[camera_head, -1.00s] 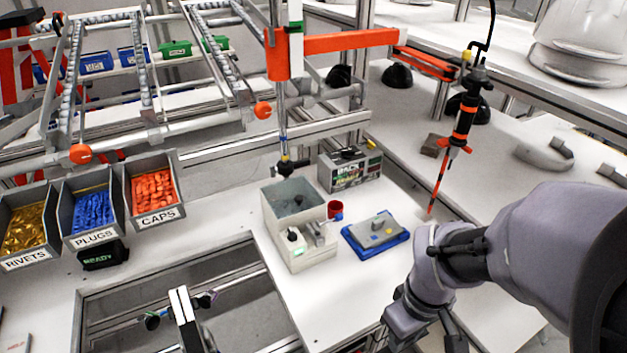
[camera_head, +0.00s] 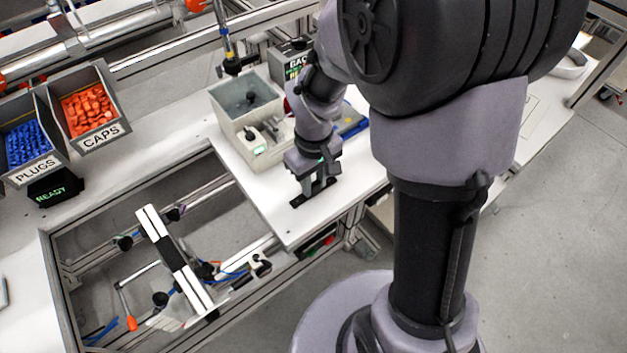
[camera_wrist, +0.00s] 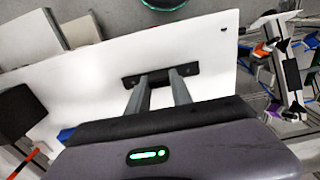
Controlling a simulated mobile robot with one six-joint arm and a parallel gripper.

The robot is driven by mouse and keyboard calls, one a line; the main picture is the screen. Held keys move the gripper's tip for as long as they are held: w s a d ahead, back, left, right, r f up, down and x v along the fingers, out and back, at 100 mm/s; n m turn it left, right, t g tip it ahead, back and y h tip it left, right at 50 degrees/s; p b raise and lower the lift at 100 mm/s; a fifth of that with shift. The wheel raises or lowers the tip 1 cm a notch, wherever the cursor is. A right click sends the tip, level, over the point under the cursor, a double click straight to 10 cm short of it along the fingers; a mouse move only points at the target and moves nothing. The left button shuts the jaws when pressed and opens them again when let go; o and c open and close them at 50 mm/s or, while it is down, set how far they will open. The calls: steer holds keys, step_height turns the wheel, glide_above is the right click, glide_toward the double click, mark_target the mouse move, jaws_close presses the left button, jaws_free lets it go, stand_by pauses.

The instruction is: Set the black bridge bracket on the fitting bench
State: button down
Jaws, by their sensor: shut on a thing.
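The black bridge bracket (camera_head: 297,201) is a short flat dark bar, seen at the tips of my gripper (camera_head: 314,187). In the wrist view the bracket (camera_wrist: 131,82) lies crosswise at the two grey fingers of my gripper (camera_wrist: 160,80), which are shut on it. Its ends stick out on both sides and its middle is partly hidden. It is at or just above the white top of the fitting bench (camera_head: 262,195), near the front edge. I cannot tell whether it touches the top.
A blue tray (camera_head: 354,127) is partly hidden by my arm. The frame opening with a clamp bar (camera_head: 160,235) lies left. Bare white top surrounds the bracket.

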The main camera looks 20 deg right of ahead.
mark_target(314, 182)
steer(key=shift+f, duration=0.2)
steer(key=c, duration=1.1)
jaws_free()
steer(key=shift+c, duration=0.2)
steer(key=shift+r, duration=0.1)
steer(key=s+a+r+m+t+y+p, duration=0.1)
steer(key=s+r+m+p, duration=0.15)
steer(key=r, duration=0.75)
steer(key=s+a+r+m+t+p, duration=0.1)
steer(key=s+r+t+p, duration=0.15)
steer(key=r, duration=0.75)
steer(key=s+a+r+m+t+y, duration=0.1)
steer(key=s+a+r+m+t, duration=0.1)
steer(key=s+r+m, duration=0.45)
step_height(314, 182, down, 12)
steer(key=s+n+b, duration=0.1)
steer(key=n+b, duration=0.1)
steer(key=b, duration=0.8)
steer(key=shift+s, duration=0.15)
